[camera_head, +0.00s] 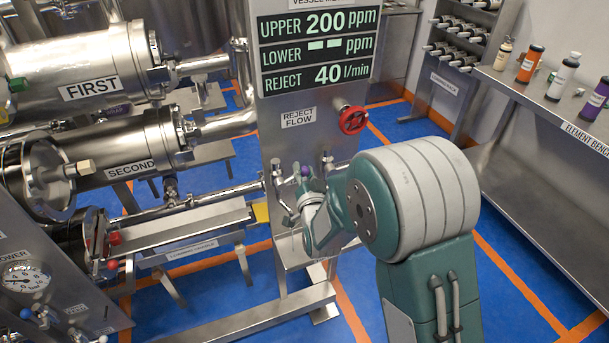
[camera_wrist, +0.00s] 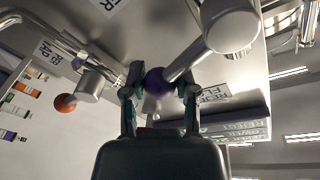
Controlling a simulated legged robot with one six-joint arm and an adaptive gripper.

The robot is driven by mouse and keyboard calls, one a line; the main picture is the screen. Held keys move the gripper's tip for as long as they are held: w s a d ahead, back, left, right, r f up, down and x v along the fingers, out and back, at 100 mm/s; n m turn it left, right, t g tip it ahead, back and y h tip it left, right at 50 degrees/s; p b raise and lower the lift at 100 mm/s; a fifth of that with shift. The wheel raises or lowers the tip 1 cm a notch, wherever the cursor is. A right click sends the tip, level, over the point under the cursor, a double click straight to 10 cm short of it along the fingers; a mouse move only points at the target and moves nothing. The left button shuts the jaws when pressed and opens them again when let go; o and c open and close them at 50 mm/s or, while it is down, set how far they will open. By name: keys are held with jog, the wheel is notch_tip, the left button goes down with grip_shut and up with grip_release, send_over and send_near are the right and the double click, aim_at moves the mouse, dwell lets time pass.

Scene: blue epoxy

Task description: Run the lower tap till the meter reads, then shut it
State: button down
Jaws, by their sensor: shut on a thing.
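The meter panel (camera_head: 316,50) reads UPPER 200 ppm, LOWER two dashes and REJECT 40 l/min. My gripper (camera_head: 307,184) is at the front of the steel stand, below the REJECT FLOW label. In the wrist view my gripper (camera_wrist: 159,88) is shut on a purple ball knob (camera_wrist: 158,79) at the end of a lever. The knob (camera_head: 305,170) shows only as a small spot in the head view. A second tap with an orange knob (camera_wrist: 65,102) is apart from the jaws. Tap labels are cut off, and no water stream is discernible.
A red handwheel (camera_head: 352,120) is on the stand above my arm. Steel vessels marked FIRST (camera_head: 75,75) and SECOND (camera_head: 110,155) lie at left. A bench (camera_head: 530,105) with bottles stands at right. Blue floor (camera_head: 510,240) is open beside it.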

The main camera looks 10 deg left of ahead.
jog(key=n, duration=0.1)
jog(key=r+n, duration=0.1)
jog(key=a+n, duration=0.1)
jog(key=n, duration=0.1)
jog(key=shift+s+r+y, duration=0.3)
jog(key=shift+y, duration=0.1)
jog(key=shift+s+a+r+n+y, duration=0.2)
jog(key=shift+a+r+n, duration=0.1)
jog(key=shift+n, duration=0.5)
jog(key=shift+s+a+r+n+y, duration=0.15)
jog(key=shift+r+n+y, duration=0.1)
jog(key=shift+n, duration=0.55)
jog(key=shift+c, duration=1.9)
grip_release()
jog(key=shift+a, duration=0.1)
jog(key=v, duration=1.2)
jog(key=shift+w+f, duration=0.1)
jog(key=shift+f, duration=0.05)
